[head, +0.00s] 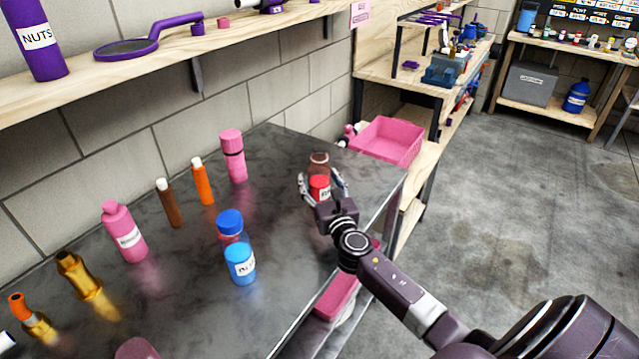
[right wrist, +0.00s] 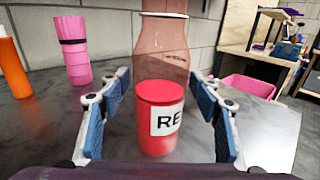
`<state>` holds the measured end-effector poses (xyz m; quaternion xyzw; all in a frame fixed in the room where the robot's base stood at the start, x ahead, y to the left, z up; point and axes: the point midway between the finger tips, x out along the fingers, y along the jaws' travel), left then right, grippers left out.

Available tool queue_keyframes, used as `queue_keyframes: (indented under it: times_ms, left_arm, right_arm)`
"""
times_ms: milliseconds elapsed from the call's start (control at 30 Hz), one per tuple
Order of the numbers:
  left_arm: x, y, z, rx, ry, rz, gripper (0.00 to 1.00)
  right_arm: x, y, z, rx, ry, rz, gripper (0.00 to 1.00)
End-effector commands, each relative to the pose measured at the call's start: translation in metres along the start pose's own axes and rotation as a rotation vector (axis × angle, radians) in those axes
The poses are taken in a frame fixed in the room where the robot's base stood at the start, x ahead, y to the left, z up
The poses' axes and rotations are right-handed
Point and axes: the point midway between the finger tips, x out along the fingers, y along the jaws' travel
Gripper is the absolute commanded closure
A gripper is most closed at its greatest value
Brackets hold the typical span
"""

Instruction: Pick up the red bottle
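The red bottle (head: 319,187) stands upright near the right end of the dark metal table. It has a bright red lower part with a white label starting "RE" and a see-through brownish upper part, as the right wrist view (right wrist: 152,122) shows. My right gripper (head: 322,184) is around it, with one finger on each side. In the right wrist view the finger pads (right wrist: 160,115) stand apart from the bottle, with a gap on both sides. My left gripper is not in view.
Pink (head: 233,156), orange (head: 203,182) and brown (head: 169,203) containers stand farther left. A pink bin (head: 386,140) is beyond the table (head: 300,262). A shelf (head: 170,55) hangs on the wall.

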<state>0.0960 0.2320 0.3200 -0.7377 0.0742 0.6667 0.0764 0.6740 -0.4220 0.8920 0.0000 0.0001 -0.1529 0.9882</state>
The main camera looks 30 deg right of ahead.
Motion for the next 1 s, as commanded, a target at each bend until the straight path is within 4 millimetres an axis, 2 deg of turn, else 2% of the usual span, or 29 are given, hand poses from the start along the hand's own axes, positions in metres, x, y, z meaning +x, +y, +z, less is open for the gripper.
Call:
queue_keyframes:
  times_ms: [33, 167, 400, 767, 1000]
  left_arm:
    - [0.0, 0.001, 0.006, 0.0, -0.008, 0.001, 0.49]
    - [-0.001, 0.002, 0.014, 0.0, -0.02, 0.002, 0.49]
    - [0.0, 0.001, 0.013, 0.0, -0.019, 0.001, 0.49]
    - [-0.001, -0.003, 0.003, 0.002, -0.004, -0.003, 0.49]
    - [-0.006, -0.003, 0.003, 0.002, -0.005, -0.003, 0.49]
  right_arm:
    - [0.0, 0.0, 0.0, 0.0, 0.0, 0.0, 0.5]
    - [0.0, 0.0, 0.0, 0.0, 0.0, 0.0, 0.64]
    - [0.0, 0.0, 0.0, 0.0, 0.0, 0.0, 0.91]
    - [0.0, 0.0, 0.003, 0.0, -0.002, 0.0, 0.92]
    - [0.0, 0.0, 0.014, 0.0, -0.004, 0.0, 0.92]
